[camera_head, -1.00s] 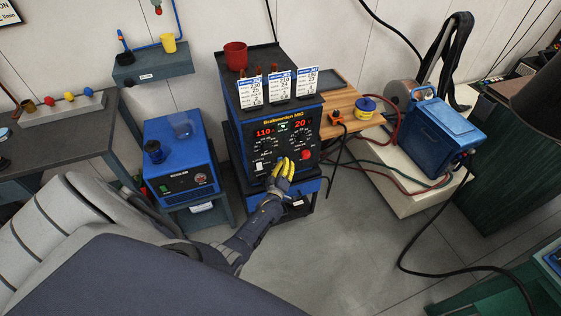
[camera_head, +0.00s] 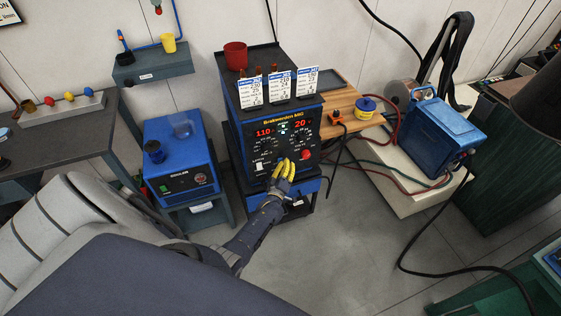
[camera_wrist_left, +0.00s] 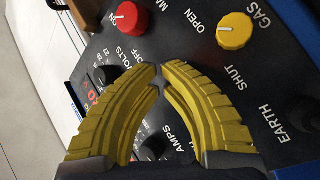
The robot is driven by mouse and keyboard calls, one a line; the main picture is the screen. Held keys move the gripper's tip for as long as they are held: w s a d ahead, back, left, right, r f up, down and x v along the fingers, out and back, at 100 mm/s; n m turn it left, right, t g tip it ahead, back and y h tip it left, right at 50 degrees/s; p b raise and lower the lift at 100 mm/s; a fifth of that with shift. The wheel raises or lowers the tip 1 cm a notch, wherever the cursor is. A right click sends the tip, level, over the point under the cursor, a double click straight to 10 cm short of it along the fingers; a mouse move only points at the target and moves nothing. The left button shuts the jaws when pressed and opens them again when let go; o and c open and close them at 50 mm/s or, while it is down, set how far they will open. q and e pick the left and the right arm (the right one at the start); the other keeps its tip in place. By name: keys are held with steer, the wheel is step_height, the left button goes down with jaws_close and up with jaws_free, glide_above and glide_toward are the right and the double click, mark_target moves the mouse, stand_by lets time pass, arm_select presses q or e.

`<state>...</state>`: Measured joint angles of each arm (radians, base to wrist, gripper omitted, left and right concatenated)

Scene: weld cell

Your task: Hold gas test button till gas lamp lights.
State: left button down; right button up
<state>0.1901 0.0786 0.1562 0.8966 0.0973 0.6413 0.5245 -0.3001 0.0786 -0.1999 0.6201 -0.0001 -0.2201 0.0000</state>
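The blue and black welding machine (camera_head: 275,132) stands upright in the middle of the head view, with red readings "110" and "20". Small lit marks (camera_head: 283,127) sit between the readings, too small to read. My left gripper (camera_head: 288,162) is at the lower front panel, its yellow fingers pointing at it. In the left wrist view, its fingertips (camera_wrist_left: 160,70) come together over the dark panel (camera_wrist_left: 185,30), shut with nothing visible between them. Whether they touch the panel I cannot tell. The gas test button cannot be made out; the fingers cover part of the panel. My right gripper is not in view.
A yellow knob (camera_wrist_left: 234,31) marked GAS, OPEN and SHUT and a red knob (camera_wrist_left: 129,18) sit beside the fingers. A blue cooler unit (camera_head: 180,165) stands left of the machine. Hoses and a blue case (camera_head: 442,135) lie right.

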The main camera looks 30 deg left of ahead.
arm_select(q)
steer(key=shift+s+d, duration=0.35)
steer(key=shift+d, duration=0.1)
steer(key=shift+s+d, duration=0.75)
steer(key=shift+d, duration=0.3)
steer(key=shift+s+d, duration=0.7)
steer(key=shift+d, duration=0.3)
